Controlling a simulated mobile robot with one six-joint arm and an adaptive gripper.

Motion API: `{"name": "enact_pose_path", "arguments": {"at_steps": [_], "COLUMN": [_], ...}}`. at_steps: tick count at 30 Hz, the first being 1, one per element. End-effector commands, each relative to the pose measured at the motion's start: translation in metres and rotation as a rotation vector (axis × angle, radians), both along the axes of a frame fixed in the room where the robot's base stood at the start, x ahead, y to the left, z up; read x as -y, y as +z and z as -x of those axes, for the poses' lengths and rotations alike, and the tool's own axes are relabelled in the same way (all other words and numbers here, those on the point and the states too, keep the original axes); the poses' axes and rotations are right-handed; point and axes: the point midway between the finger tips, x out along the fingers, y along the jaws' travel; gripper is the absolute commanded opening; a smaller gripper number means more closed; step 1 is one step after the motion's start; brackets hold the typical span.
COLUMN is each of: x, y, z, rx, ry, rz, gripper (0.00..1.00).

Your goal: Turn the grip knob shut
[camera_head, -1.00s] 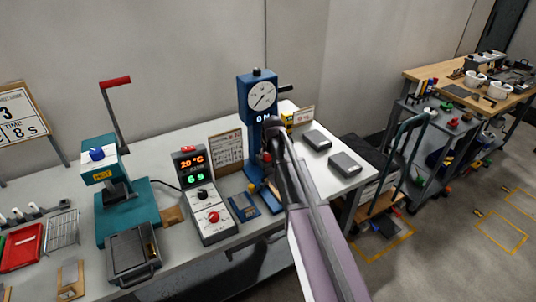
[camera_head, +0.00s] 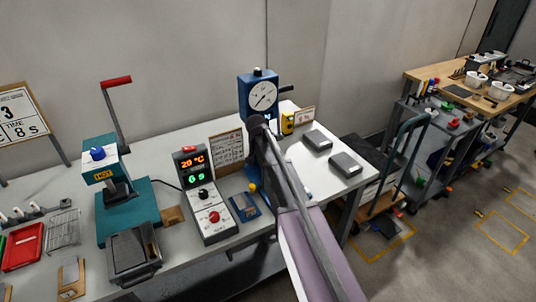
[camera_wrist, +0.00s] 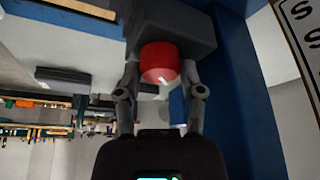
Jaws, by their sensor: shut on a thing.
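The blue test stand with a white dial (camera_head: 262,95) stands on the bench, and my arm covers much of its lower part. The red grip knob (camera_wrist: 160,62) shows in the wrist view, in front of a dark grey block on the stand's blue column (camera_wrist: 243,110). My gripper (camera_wrist: 160,68) is shut on the red knob, with one finger on each side of it. A pale mark shows on the knob's lower face. In the head view the knob and my fingertips are hidden behind my arm.
A control box with lit digits (camera_head: 193,160) and a teal press (camera_head: 130,205) stand left of the stand. A yellow device (camera_head: 288,123) and two grey blocks, one of them here (camera_head: 345,164), lie to its right. The bench's right end has free room.

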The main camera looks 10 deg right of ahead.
Motion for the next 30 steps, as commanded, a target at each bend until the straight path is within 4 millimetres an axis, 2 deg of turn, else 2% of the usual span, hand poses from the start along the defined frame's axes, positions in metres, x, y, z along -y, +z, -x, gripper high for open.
{"name": "enact_pose_path", "arguments": {"at_steps": [18,19,22,30], "x": [0.0002,0.0002,0.0003,0.0004], "y": [-0.0004,-0.0004,-0.0004,-0.0001], "z": [0.0005,0.0005,0.0005,0.0001], "rx": [-0.002,-0.002,-0.001,0.0], "ry": [-0.064,-0.064,-0.064,-0.062], "rz": [-0.002,-0.002,-0.002,-0.001], "gripper": [0.03,0.56,0.85,0.85]}}
